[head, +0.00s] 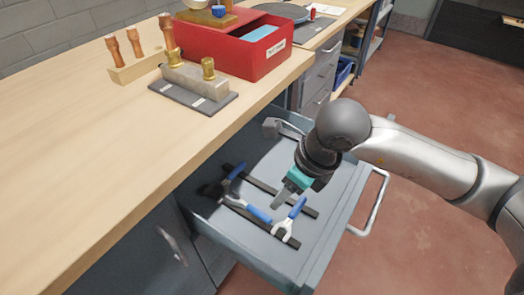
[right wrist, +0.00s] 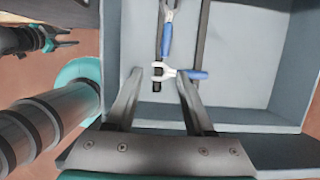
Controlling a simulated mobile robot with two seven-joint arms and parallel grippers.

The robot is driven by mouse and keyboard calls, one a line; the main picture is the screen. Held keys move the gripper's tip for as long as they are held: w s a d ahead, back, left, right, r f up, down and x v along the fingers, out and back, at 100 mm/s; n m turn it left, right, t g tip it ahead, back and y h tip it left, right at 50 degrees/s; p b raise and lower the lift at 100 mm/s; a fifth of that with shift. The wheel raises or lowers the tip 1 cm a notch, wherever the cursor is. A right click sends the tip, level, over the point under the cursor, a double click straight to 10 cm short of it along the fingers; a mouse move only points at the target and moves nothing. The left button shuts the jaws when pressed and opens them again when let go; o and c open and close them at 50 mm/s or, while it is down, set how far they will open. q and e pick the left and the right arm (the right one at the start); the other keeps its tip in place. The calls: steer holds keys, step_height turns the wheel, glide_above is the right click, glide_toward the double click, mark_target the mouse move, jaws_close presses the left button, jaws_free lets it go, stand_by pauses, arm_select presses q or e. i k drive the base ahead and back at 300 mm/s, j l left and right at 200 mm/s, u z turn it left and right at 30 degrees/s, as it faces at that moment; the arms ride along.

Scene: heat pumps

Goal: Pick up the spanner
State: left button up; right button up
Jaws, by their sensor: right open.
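A spanner with a blue handle and a pale open-ended head (head: 285,230) lies across dark strips in the open grey drawer (head: 325,250). It also shows in the right wrist view (right wrist: 190,75), where its head appears between my fingertips. A second blue-handled tool (head: 258,213) lies along a strip beside it, and also shows in the right wrist view (right wrist: 167,40). My right gripper (head: 279,203) is open and empty above the spanner. My left gripper (right wrist: 68,38) shows small at the left of the right wrist view; its jaws are unclear.
The wooden workbench (head: 110,150) stands left of the drawer, with a red box (head: 228,50), a grey block on a dark plate (head: 195,85) and a stand of wooden-handled tools (head: 135,67). The reddish floor at right is clear.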

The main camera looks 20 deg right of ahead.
mark_target(241, 202)
steer(key=k+j, duration=0.3)
steer(key=k, duration=0.15)
steer(key=k+j, duration=0.3)
steer(key=k, duration=0.15)
